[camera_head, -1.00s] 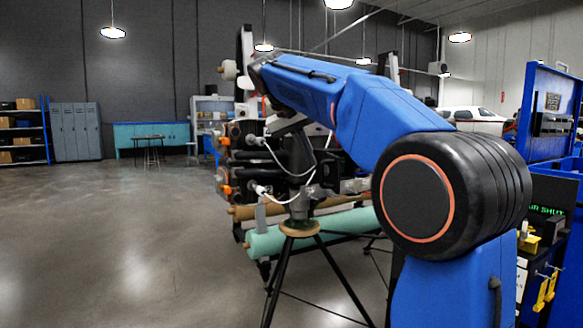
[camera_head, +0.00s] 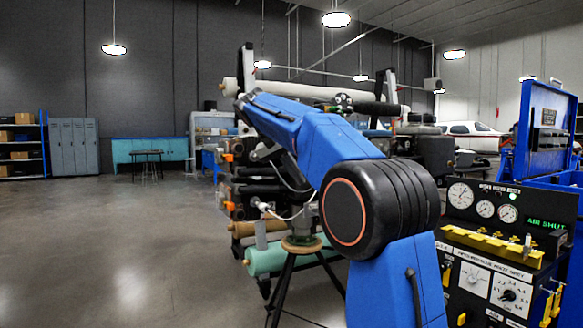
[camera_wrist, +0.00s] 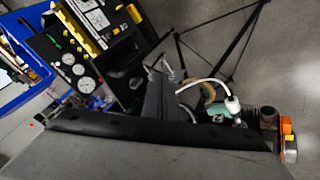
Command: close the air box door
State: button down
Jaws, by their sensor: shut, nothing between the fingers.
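A black control panel (camera_head: 498,225) stands at lower right in the head view, with round gauges, a green light and green letters reading AIR SHUT. Its gauges also show at upper left in the wrist view (camera_wrist: 75,72). I cannot make out an air box door for certain in either view. My gripper (camera_wrist: 160,70) is at the middle of the wrist view, shut and empty, pointing toward the floor and tripod legs. It appears apart from the panel.
A tripod stand (camera_head: 300,246) and a teal roller (camera_head: 265,261) are behind my arm. A blue upright board (camera_head: 548,122) stands behind the panel. Yellow handles (camera_head: 490,240) stick out from the panel's front. The floor (camera_head: 120,250) at left is clear.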

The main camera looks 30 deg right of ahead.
jog(key=s+d+f, duration=0.1)
jog(key=d+f, duration=0.1)
jog(key=d, duration=0.3)
jog(key=shift+s+d+f, duration=0.2)
jog(key=shift+s, duration=0.15)
jog(key=shift+s, duration=0.1)
jog(key=s+d+n+t+y, duration=0.4)
jog(key=s+d+n+t, duration=0.1)
jog(key=d+n, duration=0.65)
jog(key=w+d+n+y, duration=0.6)
jog(key=d+n, duration=0.3)
jog(key=d, duration=0.3)
jog(key=shift+w+t, duration=0.3)
jog(key=shift+w, duration=0.3)
